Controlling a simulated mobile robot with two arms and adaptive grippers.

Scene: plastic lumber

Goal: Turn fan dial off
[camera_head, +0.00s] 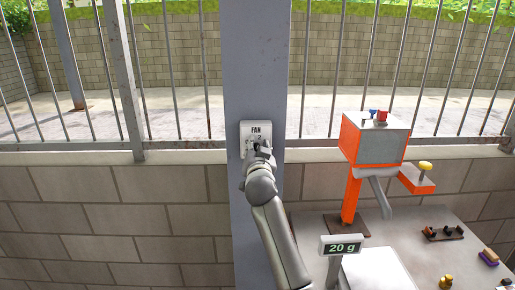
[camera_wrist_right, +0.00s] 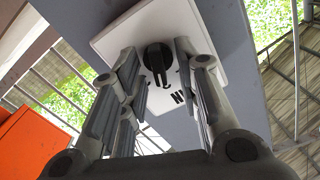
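The fan dial box (camera_head: 250,131) is a small white panel marked "FAN" on a grey post, in the middle of the head view. In the right wrist view the white panel (camera_wrist_right: 208,38) fills the upper middle, with the black dial knob (camera_wrist_right: 158,57) on it. My right gripper (camera_head: 262,148) is up at the panel and covers its lower part in the head view. In the wrist view the right gripper (camera_wrist_right: 160,75) is open, its fingers on either side of the knob with gaps to it. The dial's setting is hard to read. My left gripper is not in view.
The grey post (camera_head: 256,60) stands before a metal fence and a block wall (camera_head: 150,220). At the right, a table (camera_head: 420,230) holds an orange and grey machine (camera_head: 375,145), a scale display reading "20 g" (camera_head: 343,247) and several small items.

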